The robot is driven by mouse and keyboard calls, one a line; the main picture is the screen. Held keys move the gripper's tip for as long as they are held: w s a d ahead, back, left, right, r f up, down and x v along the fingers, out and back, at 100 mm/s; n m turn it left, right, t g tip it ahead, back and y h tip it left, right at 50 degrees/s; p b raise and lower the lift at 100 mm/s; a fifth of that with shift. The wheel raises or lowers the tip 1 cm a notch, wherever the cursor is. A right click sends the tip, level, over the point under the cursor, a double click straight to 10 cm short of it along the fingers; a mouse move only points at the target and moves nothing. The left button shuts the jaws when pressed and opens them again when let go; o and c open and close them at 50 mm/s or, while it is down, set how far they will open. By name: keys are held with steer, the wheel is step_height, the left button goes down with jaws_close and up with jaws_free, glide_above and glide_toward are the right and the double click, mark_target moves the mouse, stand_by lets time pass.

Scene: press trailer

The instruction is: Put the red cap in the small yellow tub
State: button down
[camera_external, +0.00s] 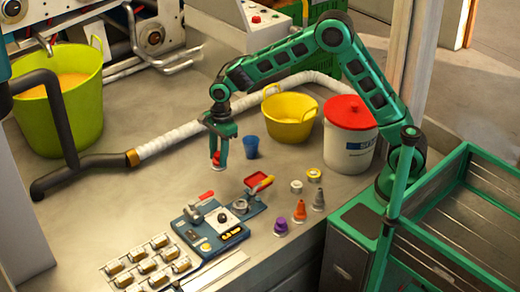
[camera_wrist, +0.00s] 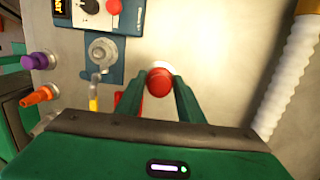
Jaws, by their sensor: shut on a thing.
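The red cap (camera_external: 217,160) is between the fingertips of my gripper (camera_external: 219,156), held above the grey worktop. In the wrist view the red cap (camera_wrist: 159,83) sits between the two green fingers of my gripper (camera_wrist: 160,86), with a pale part behind it. My gripper points down and is shut on the cap. The small yellow tub (camera_external: 289,128) stands behind and to the right of my gripper, upright with two handles. The tub is not in the wrist view.
A blue cup (camera_external: 251,147) stands just right of my gripper. A white bucket with a red lid (camera_external: 349,143) is right of the tub. A blue device (camera_external: 212,226) and several small nozzles stand in front. A white hose (camera_external: 180,134) runs behind; a large lime tub (camera_external: 70,117) is far left.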

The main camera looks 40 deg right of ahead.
mark_target(216, 154)
step_height(216, 154, up, 6)
steer(key=shift+w+f, duration=0.1)
steer(key=w+d+m, duration=0.3)
steer(key=d, duration=1.1)
steer(key=w+d+m, duration=0.3)
steer(key=d, duration=1.1)
steer(key=w+d+m, duration=0.3)
steer(key=d, duration=1.2)
steer(key=shift+t, duration=0.4)
steer(key=f, duration=0.7)
steer(key=a+f, duration=0.1)
steer(key=f, duration=0.2)
steer(key=shift+s+f, duration=0.15)
steer(key=shift+f, duration=2.5)
steer(key=shift+f, duration=0.1)
steer(key=c, duration=1.2)
jaws_free()
